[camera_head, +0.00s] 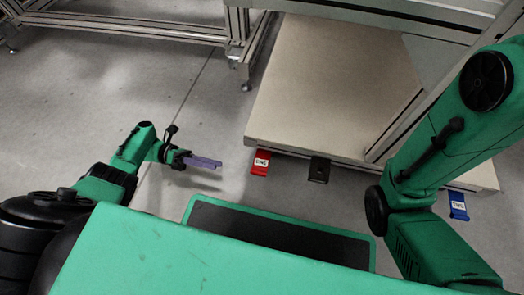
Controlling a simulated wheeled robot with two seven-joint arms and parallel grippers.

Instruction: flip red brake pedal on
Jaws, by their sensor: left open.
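The red brake pedal (260,163) sticks out from the front edge of a low beige platform, near its left corner. It is small and carries a white label whose text I cannot read. My left gripper (207,162) is left of the red pedal, with its purple-grey fingers pointing toward it. A gap of bare floor shows between them. The left gripper is open and holds nothing I can see. My right arm comes in at the right, and its gripper is out of view.
A black pedal (319,170) sits right of the red one, and a blue pedal (458,206) is farther right on the same edge. The beige platform (330,85) stands behind them. Metal frame posts (237,30) rise at the back. The floor around my left gripper is clear.

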